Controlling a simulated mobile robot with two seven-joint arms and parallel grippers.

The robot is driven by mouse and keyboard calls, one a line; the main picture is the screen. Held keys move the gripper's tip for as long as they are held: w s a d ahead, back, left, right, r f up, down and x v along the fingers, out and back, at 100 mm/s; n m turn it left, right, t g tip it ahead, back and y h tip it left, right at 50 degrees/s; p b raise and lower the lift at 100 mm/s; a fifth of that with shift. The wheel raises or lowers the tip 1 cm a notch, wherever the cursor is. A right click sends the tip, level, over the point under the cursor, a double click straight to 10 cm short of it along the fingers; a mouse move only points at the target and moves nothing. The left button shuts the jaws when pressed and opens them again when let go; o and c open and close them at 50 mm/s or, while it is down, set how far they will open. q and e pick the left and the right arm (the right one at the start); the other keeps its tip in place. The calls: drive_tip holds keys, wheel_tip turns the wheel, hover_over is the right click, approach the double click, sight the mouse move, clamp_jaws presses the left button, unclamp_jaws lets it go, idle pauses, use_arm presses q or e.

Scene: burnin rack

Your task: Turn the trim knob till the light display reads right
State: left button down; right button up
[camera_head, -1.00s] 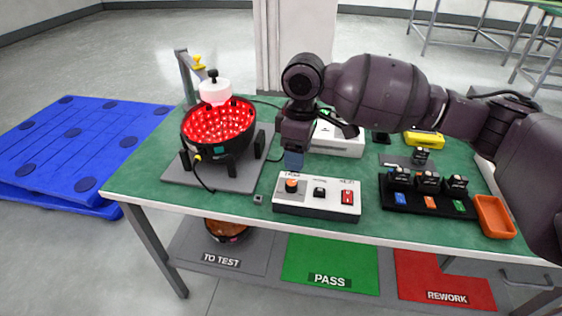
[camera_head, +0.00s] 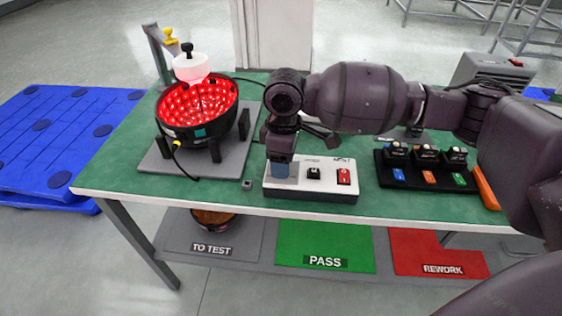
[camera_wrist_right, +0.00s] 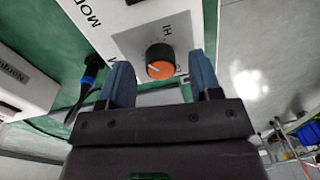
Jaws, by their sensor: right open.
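The control box (camera_head: 310,192), white and black, stands near the table's front edge. Its trim knob (camera_wrist_right: 158,70), black with an orange cap and a white pointer line, shows in the right wrist view; in the head view my gripper hides it. My right gripper (camera_head: 281,170) is open, pointing down over the left end of the box. In the right wrist view its blue fingers (camera_wrist_right: 160,80) stand on either side of the knob, with gaps visible. The light display (camera_head: 198,105) is a round black lamp bowl glowing red all over. My left gripper is not in view.
A black rack (camera_head: 400,180) with several small modules stands farther right, beside an orange tray (camera_head: 486,188). The lamp stands on a grey plate (camera_head: 225,165). The shelf below has PASS (camera_head: 300,235) and REWORK (camera_head: 415,245) areas.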

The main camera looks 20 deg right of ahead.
drive_tip(key=shift+f, duration=0.45)
